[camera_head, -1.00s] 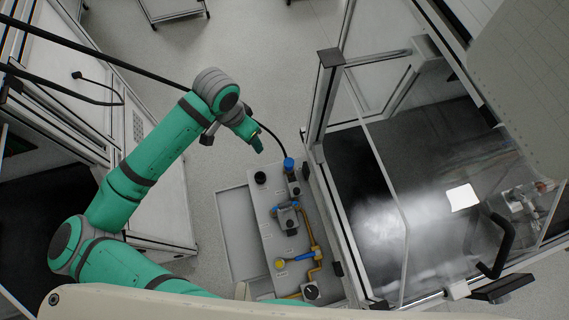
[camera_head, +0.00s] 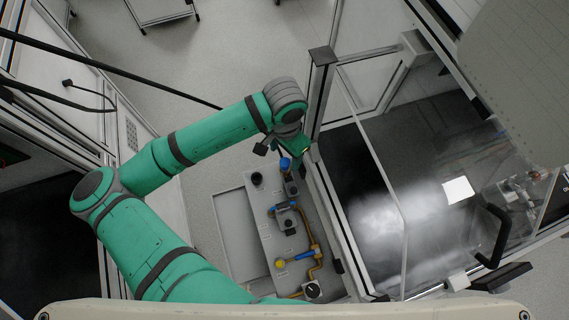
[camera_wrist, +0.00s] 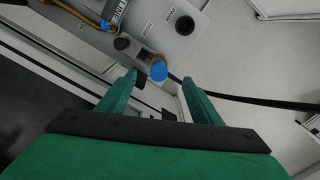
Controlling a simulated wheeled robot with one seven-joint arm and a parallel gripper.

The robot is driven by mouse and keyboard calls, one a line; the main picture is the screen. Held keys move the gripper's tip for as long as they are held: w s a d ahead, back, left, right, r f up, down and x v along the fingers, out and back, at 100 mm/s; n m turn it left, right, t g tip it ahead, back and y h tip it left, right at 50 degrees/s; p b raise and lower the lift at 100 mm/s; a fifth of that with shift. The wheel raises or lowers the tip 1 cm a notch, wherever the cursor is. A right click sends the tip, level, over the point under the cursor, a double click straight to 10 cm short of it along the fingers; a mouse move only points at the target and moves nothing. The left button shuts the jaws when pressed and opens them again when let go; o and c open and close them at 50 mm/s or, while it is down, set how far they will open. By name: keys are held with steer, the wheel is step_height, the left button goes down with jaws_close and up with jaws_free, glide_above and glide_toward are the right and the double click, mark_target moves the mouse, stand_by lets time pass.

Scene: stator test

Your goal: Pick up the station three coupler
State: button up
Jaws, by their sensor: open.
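A blue coupler (camera_head: 285,164) stands at the top end of the grey panel (camera_head: 262,225). I cannot read a station number on it. In the wrist view the blue coupler (camera_wrist: 158,71) shows beyond my fingertips, roughly in line with the gap between them. A black hose (camera_wrist: 250,100) runs off to the right from beside it. My gripper (camera_wrist: 159,82) is open and empty. In the head view my gripper (camera_head: 294,152) is right by the coupler and partly hides the area around it. I cannot tell the height gap between them.
The panel also bears yellow pipes (camera_head: 315,255), a blue-handled valve (camera_head: 300,255) and black knobs (camera_head: 257,178). A framed glass enclosure (camera_head: 318,100) stands close on the right. Open floor (camera_head: 215,60) lies beyond the panel.

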mark_target(283, 160)
steer(key=shift+w+a+f, duration=0.1)
steer(key=shift+a+f, duration=0.05)
steer(key=shift+f, duration=1.2)
steer(key=shift+w+a+f, duration=0.1)
steer(key=shift+f, duration=1.2)
steer(key=c, duration=1.5)
